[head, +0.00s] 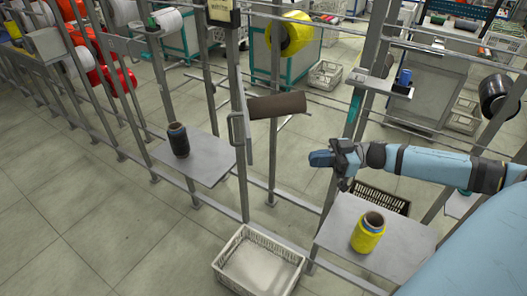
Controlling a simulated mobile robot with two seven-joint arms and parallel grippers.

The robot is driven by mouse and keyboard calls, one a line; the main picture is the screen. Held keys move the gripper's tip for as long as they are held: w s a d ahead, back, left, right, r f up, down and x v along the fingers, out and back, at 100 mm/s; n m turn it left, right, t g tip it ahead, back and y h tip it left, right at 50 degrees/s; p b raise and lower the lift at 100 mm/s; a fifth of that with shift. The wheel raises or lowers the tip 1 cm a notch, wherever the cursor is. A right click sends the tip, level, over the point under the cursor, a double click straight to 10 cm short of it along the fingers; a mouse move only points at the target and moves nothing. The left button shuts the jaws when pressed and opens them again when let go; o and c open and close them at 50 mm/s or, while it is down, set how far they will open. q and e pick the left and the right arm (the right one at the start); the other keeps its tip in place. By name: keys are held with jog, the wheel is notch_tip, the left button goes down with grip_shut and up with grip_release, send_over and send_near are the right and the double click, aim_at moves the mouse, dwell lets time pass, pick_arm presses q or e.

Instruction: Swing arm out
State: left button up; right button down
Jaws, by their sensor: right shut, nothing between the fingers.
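My right gripper (322,158) comes in from the right on a light blue arm. It is shut and empty, in the gap between two grey upright posts. A dark brown cylinder (277,105) lies roughly level beside the middle post (240,120), left of and above my gripper, with clear space between them. It seems to sit on a grey swing arm (249,140) near that post; the joint between them is partly hidden. My left gripper is not in view.
A grey shelf (345,222) below my right gripper bears a yellow spool (368,233). A second shelf (215,165) bears a black spool (178,140). A white basket (258,265) and a black crate (380,199) stand low down. Level rails and a yellow bobbin (295,33) are behind.

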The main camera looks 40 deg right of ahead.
jog(key=w+a+g+p, duration=0.1)
jog(key=w+a, duration=0.6)
jog(key=a, duration=0.5)
jog(key=shift+r, duration=0.35)
jog(key=shift+a, duration=0.15)
